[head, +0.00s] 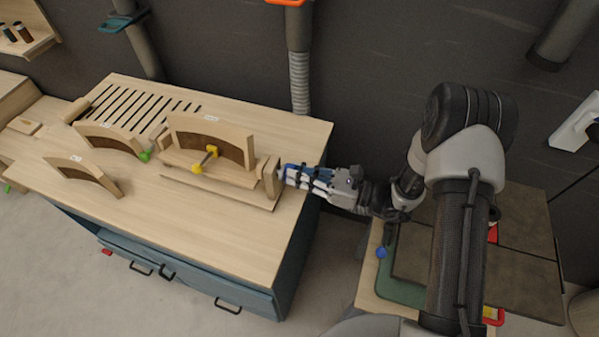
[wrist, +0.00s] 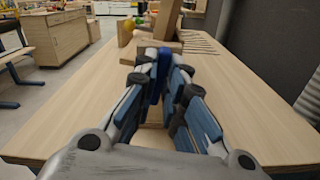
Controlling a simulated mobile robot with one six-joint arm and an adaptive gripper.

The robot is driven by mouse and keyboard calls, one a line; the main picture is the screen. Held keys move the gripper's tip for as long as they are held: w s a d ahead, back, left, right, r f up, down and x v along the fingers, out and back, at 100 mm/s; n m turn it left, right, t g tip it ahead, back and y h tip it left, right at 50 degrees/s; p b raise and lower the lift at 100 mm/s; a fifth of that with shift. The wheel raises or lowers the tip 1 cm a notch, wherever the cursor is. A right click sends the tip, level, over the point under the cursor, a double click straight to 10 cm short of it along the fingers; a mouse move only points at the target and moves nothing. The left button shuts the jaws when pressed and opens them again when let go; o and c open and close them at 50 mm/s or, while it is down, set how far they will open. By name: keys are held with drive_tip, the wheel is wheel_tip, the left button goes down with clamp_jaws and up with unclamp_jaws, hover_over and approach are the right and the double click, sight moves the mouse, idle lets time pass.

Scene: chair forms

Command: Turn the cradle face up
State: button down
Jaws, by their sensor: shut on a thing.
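In the head view, what I take to be the cradle is a pale wooden piece (head: 270,178) standing upright at the right end of a long base board. My gripper (head: 284,176) reaches it from the right, with blue and white fingers shut on its edge. In the wrist view, the fingers of my gripper (wrist: 160,64) come together at a pale wooden piece (wrist: 143,51). The fingers cover part of it, and I cannot tell which way its face points.
A large curved form (head: 210,128) with a yellow clamp (head: 207,160) stands just left of the held piece. Two smaller arched forms (head: 110,140) (head: 85,168) stand farther left. The slotted bench top (head: 180,230) is clear in front. A dark wall (head: 220,50) runs behind.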

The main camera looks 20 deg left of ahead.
drive_tip(key=shift+w+f+m+p, duration=0.1)
drive_tip(key=shift+m+p, duration=0.8)
drive_tip(key=shift+m, duration=1.6)
drive_tip(key=shift+w+f+m+p, duration=0.15)
drive_tip(key=shift+m+p, duration=0.7)
drive_tip(key=shift+m, duration=1.65)
drive_tip(key=shift+f+m+p, duration=0.1)
drive_tip(key=shift+m+p, duration=0.8)
drive_tip(key=shift+m, duration=2.2)
drive_tip(key=c, duration=1.7)
unclamp_jaws()
drive_tip(key=shift+o, duration=0.2)
drive_tip(key=s+d, duration=0.1)
drive_tip(key=d, duration=1.1)
